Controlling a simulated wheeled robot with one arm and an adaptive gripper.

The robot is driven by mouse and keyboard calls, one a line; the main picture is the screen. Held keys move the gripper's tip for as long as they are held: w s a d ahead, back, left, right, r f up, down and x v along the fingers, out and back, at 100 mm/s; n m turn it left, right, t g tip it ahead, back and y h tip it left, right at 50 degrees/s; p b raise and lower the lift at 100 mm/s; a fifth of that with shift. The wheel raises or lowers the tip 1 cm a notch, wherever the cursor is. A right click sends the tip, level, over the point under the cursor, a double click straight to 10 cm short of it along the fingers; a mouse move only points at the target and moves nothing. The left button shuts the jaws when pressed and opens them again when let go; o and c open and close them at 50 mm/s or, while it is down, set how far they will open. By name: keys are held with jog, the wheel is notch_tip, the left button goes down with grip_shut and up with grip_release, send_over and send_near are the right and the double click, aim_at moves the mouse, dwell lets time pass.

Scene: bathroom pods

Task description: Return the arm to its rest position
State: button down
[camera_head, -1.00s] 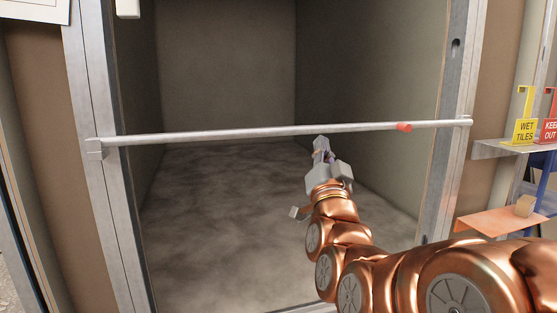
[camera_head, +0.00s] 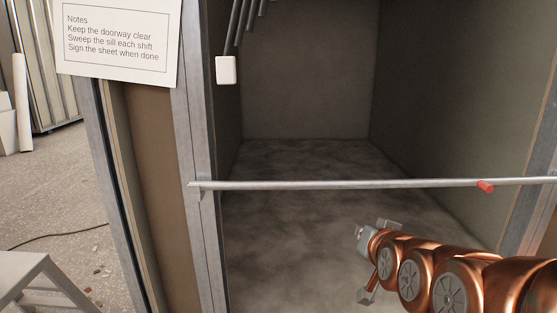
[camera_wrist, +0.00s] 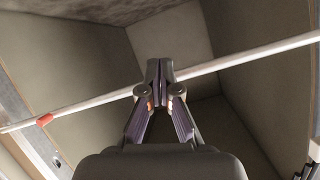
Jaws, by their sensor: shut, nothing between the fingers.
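My copper-coloured arm reaches in from the lower right in the head view. My gripper (camera_head: 360,234) is at its end, below the metal bar and in front of the pod's doorway. In the wrist view the gripper (camera_wrist: 159,72) is shut and empty, its two fingers meeting in the middle of the picture. The bar (camera_wrist: 85,104) runs across behind the fingers there. I cannot tell from the wrist view how far the fingertips are from it.
The metal bar (camera_head: 330,185) spans the doorway and carries a red piece (camera_head: 485,187) at its right. A notes sheet (camera_head: 118,40) hangs on the left wall. A grey stool (camera_head: 30,275) and a dark cable (camera_head: 45,236) are at left.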

jog(key=s+r+n+g+p, duration=0.1)
jog(key=s+r+g+p, duration=0.2)
jog(key=s+g+p, duration=0.2)
jog(key=s+r+n+g+p, duration=0.1)
jog(key=s+r+g+p, duration=0.3)
jog(key=s+p, duration=0.7)
jog(key=s+r+n+g+p, duration=0.1)
jog(key=s+r+g+p, duration=0.3)
jog(key=s+p, duration=0.5)
jog(key=s+g, duration=0.2)
jog(key=s, duration=0.5)
jog(key=shift+s+r+n, duration=0.15)
jog(key=shift+s+n, duration=0.15)
jog(key=shift+s, duration=0.05)
jog(key=shift+d, duration=0.25)
